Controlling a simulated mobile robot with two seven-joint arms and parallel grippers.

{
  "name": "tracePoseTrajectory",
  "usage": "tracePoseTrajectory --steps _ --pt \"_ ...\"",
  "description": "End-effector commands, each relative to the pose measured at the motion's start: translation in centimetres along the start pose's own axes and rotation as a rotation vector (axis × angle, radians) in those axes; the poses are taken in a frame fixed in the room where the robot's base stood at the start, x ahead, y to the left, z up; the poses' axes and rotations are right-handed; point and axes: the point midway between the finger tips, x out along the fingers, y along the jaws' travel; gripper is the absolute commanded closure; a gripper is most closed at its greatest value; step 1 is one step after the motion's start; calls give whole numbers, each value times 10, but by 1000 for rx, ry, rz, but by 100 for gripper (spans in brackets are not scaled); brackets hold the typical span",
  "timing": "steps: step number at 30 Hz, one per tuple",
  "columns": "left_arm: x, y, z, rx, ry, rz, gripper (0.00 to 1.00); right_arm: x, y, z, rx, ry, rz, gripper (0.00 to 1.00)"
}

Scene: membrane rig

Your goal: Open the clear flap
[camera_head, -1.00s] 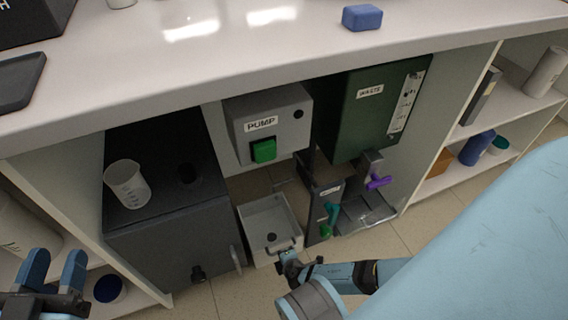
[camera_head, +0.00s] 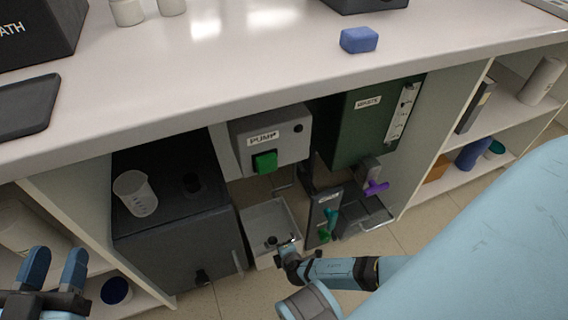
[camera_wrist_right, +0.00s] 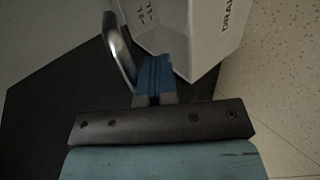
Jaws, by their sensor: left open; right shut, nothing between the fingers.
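I cannot clearly make out a clear flap. A glassy, see-through surface (camera_head: 365,217) shows low under the green WASTE box, but I cannot tell if it is a flap. My right gripper (camera_head: 287,246) is at the front edge of the grey open bin (camera_head: 262,216) under the pump. In the right wrist view its blue fingers (camera_wrist_right: 155,78) are shut and empty, between a metal bar handle (camera_wrist_right: 119,48) and a white box marked with DRA… lettering (camera_wrist_right: 190,32). My left gripper (camera_head: 52,272) is open and empty at the lower left, away from the rig.
The grey PUMP box (camera_head: 272,138) has a green button. The green WASTE box (camera_head: 372,130) has a purple valve handle (camera_head: 376,188) below. A beaker (camera_head: 135,193) stands on the dark cabinet (camera_head: 178,246). The white counter (camera_head: 240,60) overhangs everything.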

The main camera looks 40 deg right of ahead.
Motion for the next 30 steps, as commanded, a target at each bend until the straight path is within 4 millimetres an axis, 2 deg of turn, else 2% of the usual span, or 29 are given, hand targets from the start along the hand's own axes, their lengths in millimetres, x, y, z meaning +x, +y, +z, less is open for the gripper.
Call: tracePoseTrajectory --steps 15,25,30 --pt "2 -3 -18 0 0 0 57 3 39 0 1 0 2 100" --pt "2 -4 -23 0 0 0 57 4 50 0 0 0 1 100" --pt "2 -4 -29 0 0 0 57 4 62 0 1 -1 2 100"
